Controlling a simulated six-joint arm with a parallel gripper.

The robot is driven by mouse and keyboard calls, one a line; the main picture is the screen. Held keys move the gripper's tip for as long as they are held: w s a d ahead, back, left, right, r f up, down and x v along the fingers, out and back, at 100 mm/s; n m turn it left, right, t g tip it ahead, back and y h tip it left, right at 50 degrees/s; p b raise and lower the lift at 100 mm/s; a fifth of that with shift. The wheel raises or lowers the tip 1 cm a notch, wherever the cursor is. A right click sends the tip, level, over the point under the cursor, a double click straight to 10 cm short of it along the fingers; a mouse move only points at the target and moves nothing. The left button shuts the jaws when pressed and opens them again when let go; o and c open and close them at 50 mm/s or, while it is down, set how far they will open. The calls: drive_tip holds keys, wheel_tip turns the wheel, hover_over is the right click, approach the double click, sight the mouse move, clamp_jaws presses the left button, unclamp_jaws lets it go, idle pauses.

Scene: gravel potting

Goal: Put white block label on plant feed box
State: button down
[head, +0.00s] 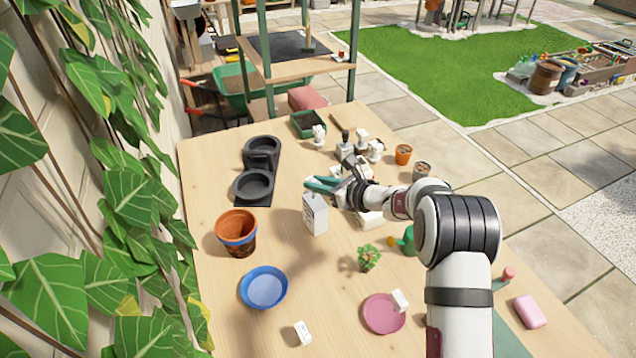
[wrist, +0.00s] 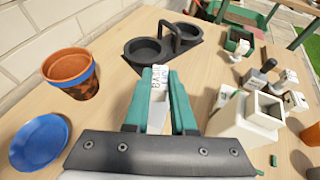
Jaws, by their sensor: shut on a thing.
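My gripper (wrist: 160,85) is shut on the white block label (wrist: 159,76), which shows dark lettering between the teal fingertips in the wrist view. In the head view my gripper (head: 322,184) is over the middle of the table, and the label is hard to make out there. A white upright box (head: 315,218) with small dark print, apparently the plant feed box, shows just below the fingertips in the head view. I cannot tell whether they touch.
A terracotta pot (head: 236,234), blue saucer (head: 264,288) and black double pot holder (head: 254,188) stand left. A small plant (head: 368,258) and pink saucer (head: 384,314) are nearer. A white square-topped container (wrist: 245,120) is close right of my gripper in the wrist view.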

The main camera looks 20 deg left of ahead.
drive_tip(key=shift+f, duration=0.2)
drive_tip(key=c, duration=0.7)
unclamp_jaws()
drive_tip(key=shift+c, duration=0.2)
